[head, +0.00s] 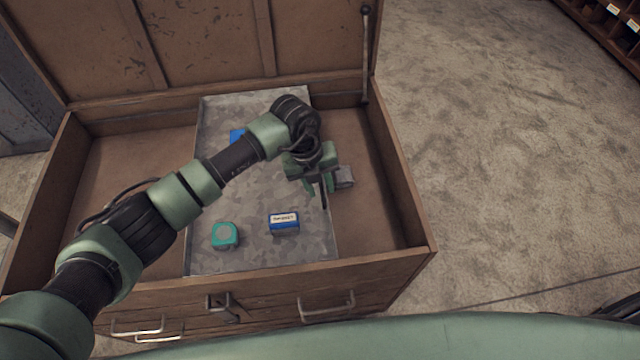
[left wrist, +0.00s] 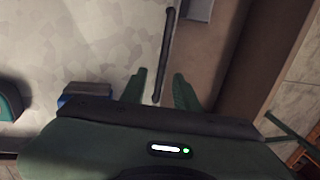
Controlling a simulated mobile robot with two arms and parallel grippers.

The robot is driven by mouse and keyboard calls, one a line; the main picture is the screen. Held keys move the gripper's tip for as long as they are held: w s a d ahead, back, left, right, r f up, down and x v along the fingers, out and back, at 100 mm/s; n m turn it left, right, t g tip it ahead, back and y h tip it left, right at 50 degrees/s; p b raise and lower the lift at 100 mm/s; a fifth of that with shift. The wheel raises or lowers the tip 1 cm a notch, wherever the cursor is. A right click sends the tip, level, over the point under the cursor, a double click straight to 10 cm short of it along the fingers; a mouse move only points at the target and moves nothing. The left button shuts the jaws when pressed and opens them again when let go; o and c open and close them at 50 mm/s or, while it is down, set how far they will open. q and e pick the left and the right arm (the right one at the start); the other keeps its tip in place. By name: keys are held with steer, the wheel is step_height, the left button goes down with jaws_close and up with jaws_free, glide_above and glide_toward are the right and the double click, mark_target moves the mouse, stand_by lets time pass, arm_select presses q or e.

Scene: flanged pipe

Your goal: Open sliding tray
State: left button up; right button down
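The sliding tray (head: 255,255) is a flat grey mottled metal tray inside an open wooden chest, with bare chest floor on both sides of it. It also shows in the left wrist view (left wrist: 100,45). My left gripper (head: 320,192) is over the tray's right edge, pointing down. In the left wrist view its two green fingers (left wrist: 159,92) are spread apart, with a dark narrow bar (left wrist: 165,55) along the tray's right edge running between them. I cannot tell whether either finger touches the bar. My left forearm hides part of the tray. My right gripper is not in view.
A green tape measure (head: 224,235), a blue box (head: 284,223) and another blue item (head: 237,135) are on the tray. A grey block (head: 344,177) lies just right of it. The chest's right wall (head: 400,185) bounds the free strip there. The lid (head: 205,45) stands open behind.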

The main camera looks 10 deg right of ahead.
arm_select(q)
step_height(320, 180, up, 8)
steer(key=a, duration=0.1)
steer(key=shift+a+f+b, duration=0.2)
steer(key=shift+a+b, duration=0.05)
steer(key=shift+b, duration=0.15)
steer(key=shift+f, duration=0.1)
